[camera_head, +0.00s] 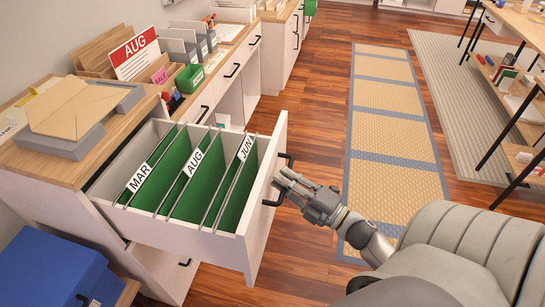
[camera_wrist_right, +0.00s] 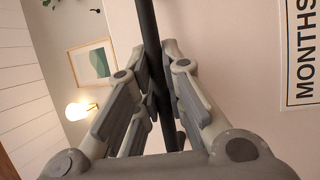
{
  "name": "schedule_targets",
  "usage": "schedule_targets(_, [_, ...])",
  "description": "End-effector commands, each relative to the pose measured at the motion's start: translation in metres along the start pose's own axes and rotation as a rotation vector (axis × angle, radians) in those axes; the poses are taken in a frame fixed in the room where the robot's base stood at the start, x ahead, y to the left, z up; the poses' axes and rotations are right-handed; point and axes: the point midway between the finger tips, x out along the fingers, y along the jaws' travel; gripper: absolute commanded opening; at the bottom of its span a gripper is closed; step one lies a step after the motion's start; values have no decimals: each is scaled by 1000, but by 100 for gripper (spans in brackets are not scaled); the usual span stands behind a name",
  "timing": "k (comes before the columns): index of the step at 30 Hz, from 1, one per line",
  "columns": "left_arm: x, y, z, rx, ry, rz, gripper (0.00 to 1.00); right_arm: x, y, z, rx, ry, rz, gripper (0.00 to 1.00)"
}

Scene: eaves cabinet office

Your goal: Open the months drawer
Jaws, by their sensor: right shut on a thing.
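The months drawer (camera_head: 262,205) is white and stands pulled well out of the cabinet in the head view. Green hanging folders (camera_head: 205,180) inside it carry the tabs MAR, AUG and JUN. My right gripper (camera_head: 283,181) is at the drawer's front, shut on its black handle (camera_head: 269,202). In the right wrist view the fingers (camera_wrist_right: 160,97) close around the dark bar of the handle (camera_wrist_right: 148,22). The MONTHS label (camera_wrist_right: 304,55) shows on the drawer front at the right. My left gripper is out of view.
A tray with envelopes (camera_head: 75,112) sits on the cabinet top, with an AUG sign (camera_head: 136,55) and a green bin (camera_head: 190,78) behind. A blue box (camera_head: 50,270) is at lower left. Wooden floor (camera_head: 320,130) lies clear right of the drawer; shelving (camera_head: 525,110) stands at far right.

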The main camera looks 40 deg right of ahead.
Motion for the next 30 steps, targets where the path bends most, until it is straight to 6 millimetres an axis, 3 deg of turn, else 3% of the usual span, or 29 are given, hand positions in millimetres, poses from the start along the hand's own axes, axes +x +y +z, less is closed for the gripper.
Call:
schedule_targets(18, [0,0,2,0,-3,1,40,-11,0,4,2,-1,-4,0])
schedule_targets(19, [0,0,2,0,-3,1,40,-11,0,4,2,-1,-4,12])
schedule_targets(21, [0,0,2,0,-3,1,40,-11,0,4,2,-1,-4,20])
schedule_targets(30, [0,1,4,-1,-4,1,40,-11,1,4,1,-1,-2,20])
